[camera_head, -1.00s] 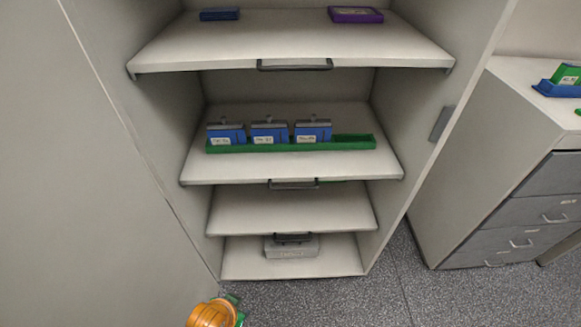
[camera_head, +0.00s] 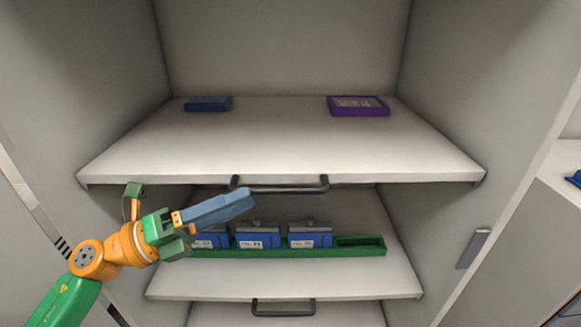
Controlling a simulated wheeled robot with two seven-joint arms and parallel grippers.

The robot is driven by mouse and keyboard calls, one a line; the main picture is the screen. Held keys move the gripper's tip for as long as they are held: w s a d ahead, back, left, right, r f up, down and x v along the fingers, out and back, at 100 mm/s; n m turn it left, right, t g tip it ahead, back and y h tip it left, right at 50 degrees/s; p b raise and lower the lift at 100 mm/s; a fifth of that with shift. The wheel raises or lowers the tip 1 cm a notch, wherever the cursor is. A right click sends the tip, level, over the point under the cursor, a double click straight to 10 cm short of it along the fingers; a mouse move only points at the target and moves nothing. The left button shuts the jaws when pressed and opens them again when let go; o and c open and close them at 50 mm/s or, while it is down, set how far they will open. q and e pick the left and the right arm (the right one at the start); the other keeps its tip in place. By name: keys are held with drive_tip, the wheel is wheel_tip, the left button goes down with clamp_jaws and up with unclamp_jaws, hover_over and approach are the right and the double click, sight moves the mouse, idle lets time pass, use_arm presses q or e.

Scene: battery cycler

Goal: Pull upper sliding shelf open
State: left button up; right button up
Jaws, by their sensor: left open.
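The upper sliding shelf (camera_head: 280,150) is a pale board inside the open cabinet, with a dark bar handle (camera_head: 279,189) at the middle of its front edge. My left gripper (camera_head: 248,197) comes in from the lower left. Its blue-grey fingers point right, and their tips appear close to the left end of the handle. It is open and holds nothing; whether it touches the handle cannot be told. My right gripper is out of view.
A blue box (camera_head: 207,104) and a purple-framed box (camera_head: 358,106) lie on the upper shelf. The lower shelf (camera_head: 300,282) bears a green tray (camera_head: 350,250) with several blue units, partly hidden by my gripper. Cabinet walls stand on both sides.

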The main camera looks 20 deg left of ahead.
sight(274, 188)
use_arm(q)
drive_tip(key=shift+m, duration=0.3)
drive_tip(key=d+p, duration=0.1)
drive_tip(key=d, duration=0.1)
drive_tip(key=w+d+r+p, duration=0.1)
drive_tip(key=p, duration=0.1)
drive_tip(key=w+d+r+p, duration=0.1)
drive_tip(key=d, duration=0.1)
drive_tip(key=shift+d+r, duration=0.1)
drive_tip(key=shift+d, duration=0.2)
drive_tip(key=shift+w+d, duration=0.15)
drive_tip(key=shift+w, duration=0.1)
drive_tip(key=shift+s, duration=0.1)
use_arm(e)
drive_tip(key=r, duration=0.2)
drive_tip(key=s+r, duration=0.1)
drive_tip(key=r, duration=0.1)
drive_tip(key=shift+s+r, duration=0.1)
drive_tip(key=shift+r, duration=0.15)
use_arm(q)
clamp_jaws()
